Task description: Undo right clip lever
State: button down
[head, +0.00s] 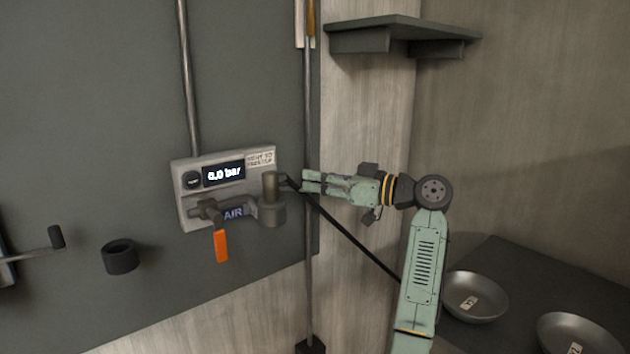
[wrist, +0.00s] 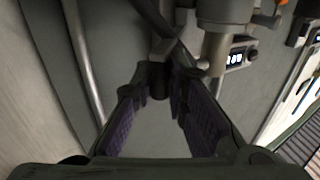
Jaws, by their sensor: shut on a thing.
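My gripper (head: 304,182) comes from the right, just beside the coupling. In the wrist view my gripper (wrist: 157,85) has its purple-padded fingers closed at their tips on a small dark piece, the right clip lever (wrist: 160,48), at the coupling's side. The fingers partly hide the lever. In the head view it is too small to make out clearly.
A black hose (head: 345,234) runs from the coupling down to the right, passing below my gripper. An orange handle (head: 221,246) hangs down under the pipe. A vertical rod (head: 308,270) stands close by. A shelf (head: 400,27) is above; metal bowls (head: 475,296) lie lower right.

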jog(key=w, duration=0.6)
jog(key=shift+w+a+p, duration=0.3)
jog(key=shift+w+a, duration=0.1)
jog(key=shift+a, duration=0.05)
dwell(0.4)
jog(key=c, duration=1.6)
grip_release()
jog(key=v, duration=1.2)
